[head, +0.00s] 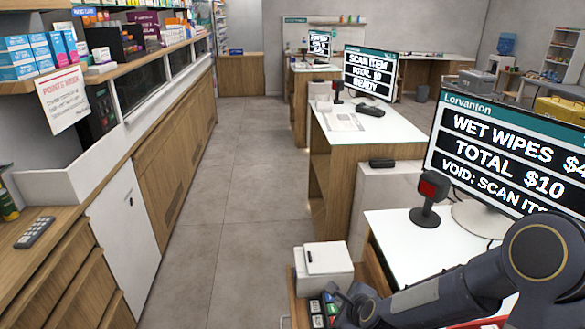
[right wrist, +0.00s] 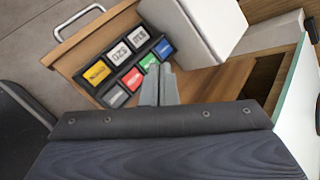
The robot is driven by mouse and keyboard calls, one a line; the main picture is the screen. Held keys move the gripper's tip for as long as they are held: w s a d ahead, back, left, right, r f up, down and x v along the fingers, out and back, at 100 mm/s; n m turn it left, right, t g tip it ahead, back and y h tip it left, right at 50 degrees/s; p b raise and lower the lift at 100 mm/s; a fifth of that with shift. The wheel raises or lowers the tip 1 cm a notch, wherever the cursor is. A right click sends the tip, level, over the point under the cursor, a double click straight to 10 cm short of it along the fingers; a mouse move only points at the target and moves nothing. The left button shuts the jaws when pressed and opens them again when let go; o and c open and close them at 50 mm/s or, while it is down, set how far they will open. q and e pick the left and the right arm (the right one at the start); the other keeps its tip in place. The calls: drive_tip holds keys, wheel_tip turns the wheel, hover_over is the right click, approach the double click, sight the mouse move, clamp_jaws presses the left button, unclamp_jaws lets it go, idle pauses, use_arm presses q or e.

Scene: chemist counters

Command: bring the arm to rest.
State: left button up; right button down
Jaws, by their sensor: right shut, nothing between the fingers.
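My right arm comes in from the lower right of the head view, and its gripper (head: 345,293) is low beside a white box-shaped device and a panel of coloured keys. In the right wrist view the two grey fingers (right wrist: 159,84) are together with nothing between them. They are over or just in front of the key panel (right wrist: 130,65), which has yellow, red, green, blue and white labelled keys. I cannot tell whether the fingertips touch it. My left gripper is in neither view.
The white box-shaped device (head: 327,268) stands beside the keys. A red-faced scanner (head: 428,200) and a monitor (head: 505,150) reading "VOID: SCAN IT…" stand on the white counter near my right arm. The grey floor aisle (head: 240,190) is clear. Wooden cabinets (head: 180,130) line the left.

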drive_tip(key=s+d+r+n+y, duration=0.1)
drive_tip(key=s+d+r+n, duration=0.1)
drive_tip(key=s+r+n, duration=0.45)
drive_tip(key=s+d+r+n+g, duration=0.1)
drive_tip(key=s+r+n, duration=0.3)
drive_tip(key=s+n, duration=0.3)
drive_tip(key=s+d+r+n+g, duration=0.2)
drive_tip(key=s+r+n, duration=0.2)
drive_tip(key=s+n, duration=0.4)
drive_tip(key=s, duration=0.5)
drive_tip(key=shift+d+r, duration=0.2)
drive_tip(key=shift+r, duration=0.2)
drive_tip(key=shift+s+d, duration=0.1)
drive_tip(key=shift+s, duration=0.05)
